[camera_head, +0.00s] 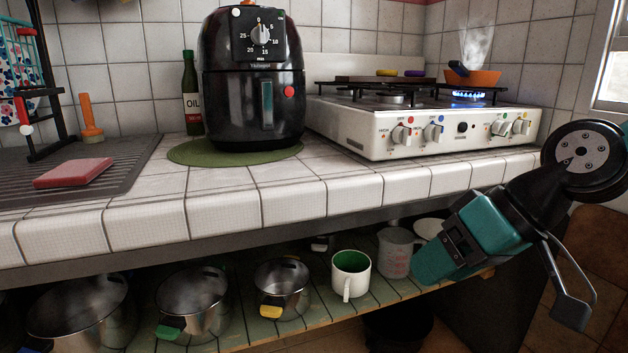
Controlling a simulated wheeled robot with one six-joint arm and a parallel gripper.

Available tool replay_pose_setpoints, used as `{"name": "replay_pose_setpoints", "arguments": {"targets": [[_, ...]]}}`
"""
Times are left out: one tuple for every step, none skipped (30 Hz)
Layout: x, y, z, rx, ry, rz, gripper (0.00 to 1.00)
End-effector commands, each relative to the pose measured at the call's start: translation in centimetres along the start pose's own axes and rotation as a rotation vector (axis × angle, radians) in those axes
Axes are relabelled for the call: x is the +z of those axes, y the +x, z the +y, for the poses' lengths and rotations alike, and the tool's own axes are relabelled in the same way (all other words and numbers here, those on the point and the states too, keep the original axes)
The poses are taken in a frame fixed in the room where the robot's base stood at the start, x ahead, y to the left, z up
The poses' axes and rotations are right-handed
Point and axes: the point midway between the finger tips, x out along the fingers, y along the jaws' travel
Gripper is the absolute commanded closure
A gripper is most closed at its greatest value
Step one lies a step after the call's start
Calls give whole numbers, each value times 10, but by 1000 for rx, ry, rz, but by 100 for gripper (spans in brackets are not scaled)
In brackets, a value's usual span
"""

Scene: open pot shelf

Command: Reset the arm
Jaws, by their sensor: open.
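My gripper (503,288) hangs at the right of the head view, in front of the counter's right end and the shelf below it. The other finger is hard to make out. I see nothing held in it. The teal body covers the right end of the pot shelf (345,312) and part of a white bowl (430,228). A clear measuring cup (397,252) stands just left of it in the picture.
Several steel pots (192,300) and a white mug (351,275), green inside, stand on the shelf. On the tiled counter (300,190) are a black air fryer (250,95) and a gas stove (450,122) with a lit burner and steaming orange pan (478,78). Floor shows right.

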Motion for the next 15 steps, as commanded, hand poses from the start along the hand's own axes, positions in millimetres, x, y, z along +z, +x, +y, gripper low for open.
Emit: {"name": "replay_pose_setpoints", "arguments": {"targets": [[20,3,-17,5,-26,-65,38],[31,4,-24,12,-36,-102,38],[46,5,-32,21,-48,-149,38],[57,6,-37,30,-56,-181,38],[68,5,-41,37,-64,-213,38],[82,5,-47,48,-75,-254,38],[93,4,-50,57,-84,-284,38],[103,3,-54,67,-91,-314,38],[117,2,-58,80,-102,-351,38],[109,-9,-61,83,-96,-351,38],[103,-16,-64,82,-91,-348,38],[99,-22,-67,82,-90,-347,38],[96,-27,-69,81,-90,-347,38],[93,-31,-71,81,-90,-346,38],[89,-38,-75,81,-90,-346,38]]}}
